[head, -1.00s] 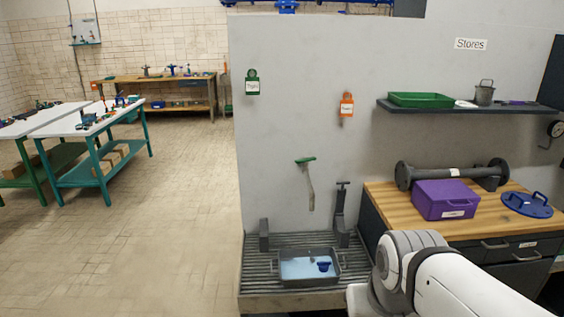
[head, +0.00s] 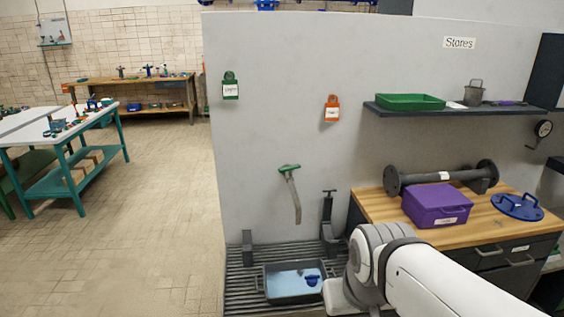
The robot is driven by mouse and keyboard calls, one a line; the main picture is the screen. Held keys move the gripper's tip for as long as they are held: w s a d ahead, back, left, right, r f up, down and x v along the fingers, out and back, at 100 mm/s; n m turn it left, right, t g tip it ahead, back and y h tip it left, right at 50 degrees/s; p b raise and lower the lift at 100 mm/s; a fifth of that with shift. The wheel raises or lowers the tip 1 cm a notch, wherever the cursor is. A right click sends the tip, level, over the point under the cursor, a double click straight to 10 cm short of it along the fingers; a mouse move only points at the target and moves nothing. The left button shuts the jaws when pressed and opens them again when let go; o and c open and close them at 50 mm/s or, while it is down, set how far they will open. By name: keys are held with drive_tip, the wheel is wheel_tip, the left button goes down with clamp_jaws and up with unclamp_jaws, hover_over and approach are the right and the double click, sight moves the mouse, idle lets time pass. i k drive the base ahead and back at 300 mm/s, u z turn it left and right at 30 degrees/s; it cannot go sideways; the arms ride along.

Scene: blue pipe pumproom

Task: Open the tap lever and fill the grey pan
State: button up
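The grey pan (head: 272,291) sits on a slatted grey drain stand at the foot of the wall. It holds light blue water, with a small dark blue object (head: 312,280) at its right side. The tap (head: 295,200) comes out of the wall above the pan and its spout hangs down. Its green lever (head: 289,168) lies across the top, roughly level. I cannot tell whether water is running. My white arm reaches in from the lower right, beside the pan.
A wooden counter (head: 381,208) at right bears a purple box (head: 437,205), a flanged pipe (head: 435,178) and a blue disc (head: 517,206). A shelf (head: 460,111) above holds a green tray (head: 410,102) and a grey bucket (head: 474,92). Open floor (head: 150,220) lies left.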

sight(289, 169)
drive_tip(key=i, duration=1.35)
drive_tip(key=u, duration=0.05)
